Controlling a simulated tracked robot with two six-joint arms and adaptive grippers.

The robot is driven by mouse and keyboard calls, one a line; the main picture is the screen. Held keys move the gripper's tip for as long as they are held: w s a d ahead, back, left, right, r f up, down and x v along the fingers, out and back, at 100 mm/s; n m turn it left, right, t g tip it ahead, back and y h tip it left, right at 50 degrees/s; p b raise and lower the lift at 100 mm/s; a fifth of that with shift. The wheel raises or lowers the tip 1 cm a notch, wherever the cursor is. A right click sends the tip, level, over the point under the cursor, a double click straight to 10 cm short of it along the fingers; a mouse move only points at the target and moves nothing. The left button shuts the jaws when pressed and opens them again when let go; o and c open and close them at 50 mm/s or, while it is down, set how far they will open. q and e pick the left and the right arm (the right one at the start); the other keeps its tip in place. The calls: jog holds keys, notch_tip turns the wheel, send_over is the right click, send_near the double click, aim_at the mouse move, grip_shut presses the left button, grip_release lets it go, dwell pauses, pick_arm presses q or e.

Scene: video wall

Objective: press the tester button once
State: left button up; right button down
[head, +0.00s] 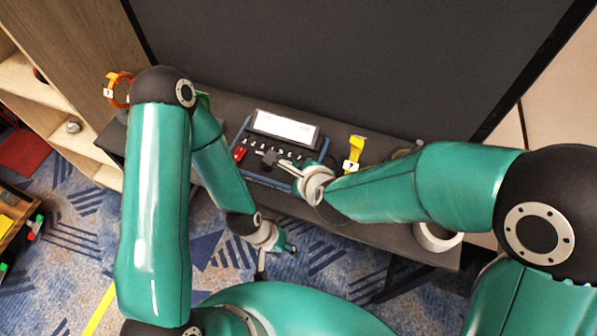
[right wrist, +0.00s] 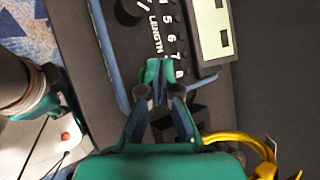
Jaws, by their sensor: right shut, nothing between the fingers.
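The tester (head: 301,153) is a dark box with a blue edge, a white screen (head: 285,128) and a row of small buttons. It lies on the dark shelf below the big screen. A red part (head: 239,153) shows at its left end; I cannot tell whether it is the button. In the right wrist view, the tester's panel (right wrist: 150,38) shows numbers and the word LENGTH. My right gripper (right wrist: 157,72) is shut and empty, its tips over the panel's near end beside the 7 and 8. My left gripper (head: 278,246) hangs low in front of the shelf; its jaws are unclear.
A yellow item (head: 355,151) with a question-mark tag stands right of the tester. An orange item (head: 121,90) is at the shelf's far left. A white roll (head: 437,238) is at the right end. The big dark screen (head: 350,60) rises close behind.

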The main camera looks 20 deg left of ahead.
jog(key=shift+f+b, duration=0.35)
jog(key=shift+b, duration=0.1)
dwell(0.4)
jog(key=shift+r, duration=0.1)
jog(key=shift+r+p, duration=0.5)
jog(key=shift+r, duration=0.2)
notch_tip(320, 180, up, 5)
jog(key=p, duration=0.4)
dwell(0.9)
